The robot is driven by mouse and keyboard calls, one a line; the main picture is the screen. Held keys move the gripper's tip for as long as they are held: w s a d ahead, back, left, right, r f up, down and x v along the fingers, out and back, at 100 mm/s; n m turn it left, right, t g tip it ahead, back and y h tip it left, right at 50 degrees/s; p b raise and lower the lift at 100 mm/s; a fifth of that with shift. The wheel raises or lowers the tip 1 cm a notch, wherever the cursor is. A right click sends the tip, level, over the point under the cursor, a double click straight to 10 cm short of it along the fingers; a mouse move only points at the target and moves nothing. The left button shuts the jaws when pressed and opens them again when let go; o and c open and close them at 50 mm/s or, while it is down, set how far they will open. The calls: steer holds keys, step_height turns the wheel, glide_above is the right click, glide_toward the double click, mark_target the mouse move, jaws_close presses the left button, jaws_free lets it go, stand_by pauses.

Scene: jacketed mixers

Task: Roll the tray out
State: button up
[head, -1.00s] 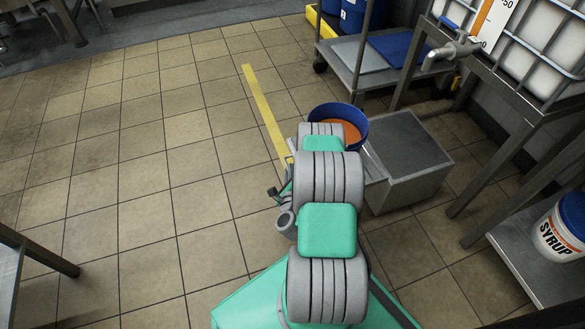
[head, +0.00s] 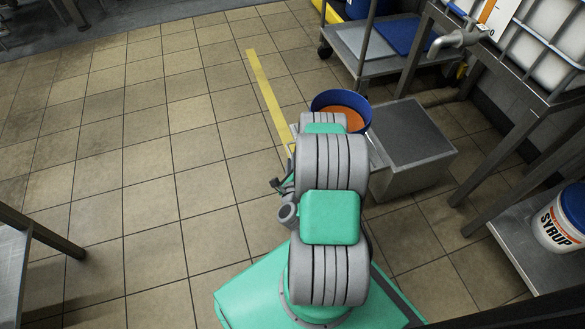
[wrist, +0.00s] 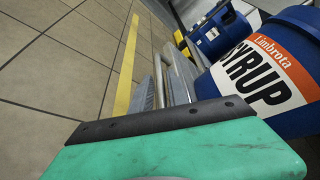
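No tray can be picked out with certainty. A low grey box with a dark top (head: 410,138) stands on the floor right of my arm. A blue bucket (head: 364,109) with orange inside is at its left. In the wrist view a blue tub labelled SYRUP (wrist: 255,75) is close at the right; I cannot tell if it is the same bucket. In the head view my arm hides my gripper. In the wrist view my gripper (wrist: 165,82) shows grey, bar-like parts beyond its green and black housing. Whether they are open or closed on something is unclear.
A wheeled cart (head: 375,68) stands at the back. A steel frame (head: 500,150) with white tanks and a tap is on the right, with a white syrup pail (head: 560,228) on its low shelf. A yellow floor line (head: 268,95) crosses open tiles to the left.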

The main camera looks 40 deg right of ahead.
steer(key=p+v, duration=0.1)
steer(key=v, duration=0.4)
steer(key=shift+s+a+p, duration=0.25)
steer(key=shift+s+p, duration=0.05)
steer(key=shift+s, duration=0.05)
